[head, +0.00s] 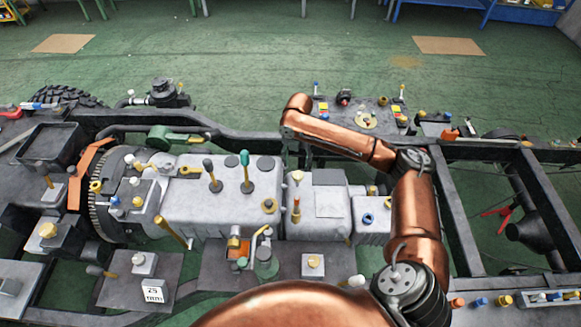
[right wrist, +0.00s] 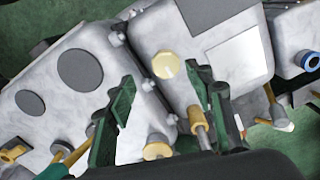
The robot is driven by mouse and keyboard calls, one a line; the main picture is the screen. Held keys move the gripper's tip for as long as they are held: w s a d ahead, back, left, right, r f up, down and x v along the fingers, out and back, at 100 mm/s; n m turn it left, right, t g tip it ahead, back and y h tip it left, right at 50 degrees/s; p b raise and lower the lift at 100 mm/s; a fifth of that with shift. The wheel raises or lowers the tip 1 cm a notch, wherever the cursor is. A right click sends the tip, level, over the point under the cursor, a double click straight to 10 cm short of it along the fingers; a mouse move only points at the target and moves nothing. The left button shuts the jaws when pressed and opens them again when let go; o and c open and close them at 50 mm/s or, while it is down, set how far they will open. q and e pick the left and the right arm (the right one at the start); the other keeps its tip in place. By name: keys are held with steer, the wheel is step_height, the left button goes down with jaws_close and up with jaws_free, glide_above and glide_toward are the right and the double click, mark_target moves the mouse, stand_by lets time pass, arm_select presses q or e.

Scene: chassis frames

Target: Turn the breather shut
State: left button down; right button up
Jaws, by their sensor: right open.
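My right gripper (right wrist: 163,88) is open in the right wrist view, its two dark green fingers apart over the grey housings. Nothing is held between them. A round tan cap (right wrist: 167,65) on the housing shows beyond the gap. In the head view the tan cap (head: 297,176) and brass fitting (head: 296,208) are upright. No label shows which is the breather. My left gripper is not visible.
A gold cap (head: 268,205) sits left of the brass fitting. A lever with a teal knob (head: 244,158) rises from the gearbox (head: 170,205). A blue ring cap (head: 367,218) is at the right. My copper arm covers part of the right-hand frame (head: 540,190).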

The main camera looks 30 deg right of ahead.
mark_target(298, 174)
steer(key=s+f, duration=0.2)
steer(key=f, duration=0.1)
steer(key=shift+s+d, duration=0.2)
steer(key=shift+s, duration=0.1)
steer(key=w+f, duration=0.2)
steer(key=f, duration=0.1)
steer(key=shift+a, duration=0.1)
steer(key=shift+s, duration=0.4)
steer(key=shift+w+f, duration=0.2)
steer(key=shift+w, duration=0.1)
steer(key=shift+c, duration=1.4)
steer(key=shift+s+r, duration=0.15)
steer(key=c, duration=0.9)
steer(key=shift+r+m+p, duration=0.1)
steer(key=shift+m+p, duration=0.2)
steer(key=m+p, duration=1)
steer(key=p, duration=0.3)
steer(key=shift+r+m, duration=0.1)
steer(key=shift+m, duration=0.2)
steer(key=m+p, duration=0.3)
arm_select(q)
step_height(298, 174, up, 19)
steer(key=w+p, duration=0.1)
steer(key=p, duration=0.1)
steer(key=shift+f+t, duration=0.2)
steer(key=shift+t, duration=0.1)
arm_select(e)
steer(key=shift+m, duration=1.9)
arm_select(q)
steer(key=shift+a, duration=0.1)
